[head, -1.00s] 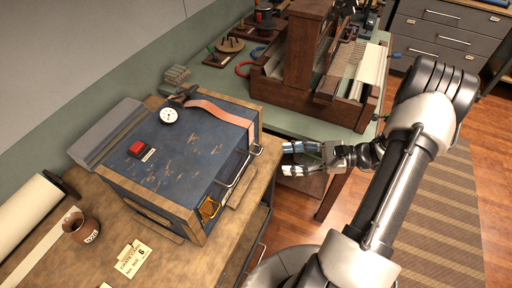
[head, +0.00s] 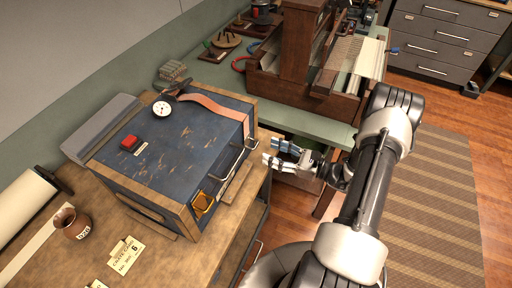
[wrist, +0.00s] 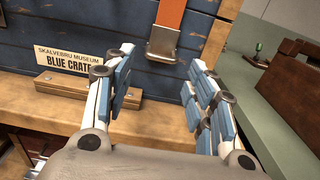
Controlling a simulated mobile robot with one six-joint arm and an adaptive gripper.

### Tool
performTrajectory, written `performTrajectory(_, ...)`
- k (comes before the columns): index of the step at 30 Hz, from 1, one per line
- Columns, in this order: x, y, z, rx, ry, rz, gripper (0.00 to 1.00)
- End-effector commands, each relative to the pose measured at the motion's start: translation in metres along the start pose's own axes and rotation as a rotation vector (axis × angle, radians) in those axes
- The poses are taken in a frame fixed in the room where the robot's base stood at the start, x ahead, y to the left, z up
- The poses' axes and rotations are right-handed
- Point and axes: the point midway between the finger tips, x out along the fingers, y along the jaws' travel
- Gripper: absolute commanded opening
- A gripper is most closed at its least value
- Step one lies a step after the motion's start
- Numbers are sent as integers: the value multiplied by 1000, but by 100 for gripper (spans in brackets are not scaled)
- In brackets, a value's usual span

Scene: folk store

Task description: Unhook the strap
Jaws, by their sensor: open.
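The blue crate (head: 180,140) with wooden edges stands on the wooden bench; its worn top faces up. The brown leather strap (head: 215,104) runs from a dark fitting on the top over the right edge. In the wrist view the orange-brown strap (wrist: 170,15) hangs down the crate's blue side and ends in a metal clip (wrist: 162,43). My gripper (head: 270,152) is open beside that side, near a metal handle (head: 236,160). In the wrist view its fingers stand left and right of the clip, apart from it. What the clip catches on is unclear.
The label "BLUE CRATE" (wrist: 71,64) and a wooden strip (wrist: 85,88) are left of the clip. A dial (head: 162,109) and a red block (head: 130,142) sit on the crate. A wooden loom-like frame (head: 300,75) stands behind.

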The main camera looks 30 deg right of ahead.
Motion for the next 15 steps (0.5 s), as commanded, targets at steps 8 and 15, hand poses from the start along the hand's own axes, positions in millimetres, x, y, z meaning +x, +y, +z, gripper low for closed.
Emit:
performTrajectory(8, 52, 1, -1, 0, 1, 4, 51)
performTrajectory(15, 67, 0, 0, 1, 0, 0, 51)
